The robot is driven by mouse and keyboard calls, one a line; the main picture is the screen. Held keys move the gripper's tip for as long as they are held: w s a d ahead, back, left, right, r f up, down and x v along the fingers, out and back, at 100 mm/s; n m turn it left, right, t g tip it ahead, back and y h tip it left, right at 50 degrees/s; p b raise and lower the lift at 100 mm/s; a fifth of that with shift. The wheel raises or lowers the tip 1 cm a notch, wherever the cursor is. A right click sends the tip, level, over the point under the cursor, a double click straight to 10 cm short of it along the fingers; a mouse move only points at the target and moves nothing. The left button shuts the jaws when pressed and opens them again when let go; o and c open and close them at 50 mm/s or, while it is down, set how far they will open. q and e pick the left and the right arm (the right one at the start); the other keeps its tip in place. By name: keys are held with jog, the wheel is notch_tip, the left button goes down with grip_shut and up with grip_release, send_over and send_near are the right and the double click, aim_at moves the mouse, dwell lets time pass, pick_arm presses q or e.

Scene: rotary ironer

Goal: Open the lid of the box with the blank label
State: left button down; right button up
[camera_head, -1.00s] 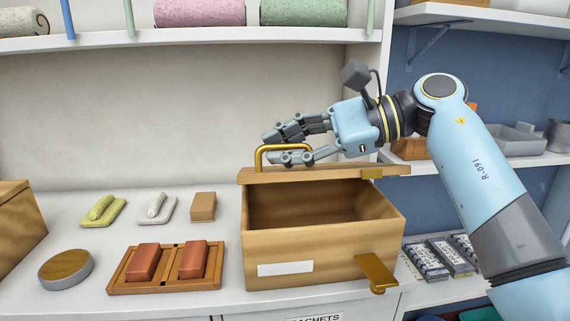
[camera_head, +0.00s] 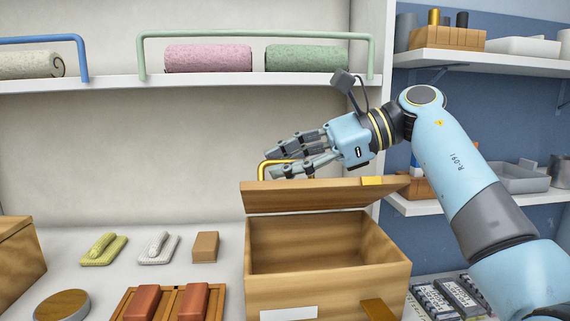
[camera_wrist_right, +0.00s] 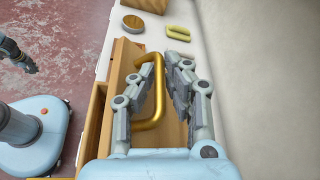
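The wooden box (camera_head: 330,280) stands on the shelf, with a blank white label (camera_head: 289,313) on its front. Its lid (camera_head: 320,197) is raised on the far side, its underside facing me and the inside uncovered. The gold lid handle (camera_head: 268,168) is partly hidden by my right gripper (camera_head: 284,158). In the right wrist view, the handle (camera_wrist_right: 155,92) lies between the spread fingers of this gripper (camera_wrist_right: 150,80), with gaps beside it. A dark part at the wrist view's left edge may be my left gripper (camera_wrist_right: 28,64); its fingers are unclear.
A brown tray (camera_head: 128,300) with reddish bars, a round wooden-topped tin (camera_head: 62,305) and small soap-like pieces lie left of the box. Another wooden box (camera_head: 20,260) stands at far left. A shelf with rolled towels (camera_head: 208,58) runs above.

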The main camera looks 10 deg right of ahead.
jog(key=shift+o, duration=0.9)
jog(key=shift+d+r, duration=0.1)
jog(key=shift+d, duration=0.15)
jog(key=v, duration=1.1)
jog(key=shift+d, duration=0.3)
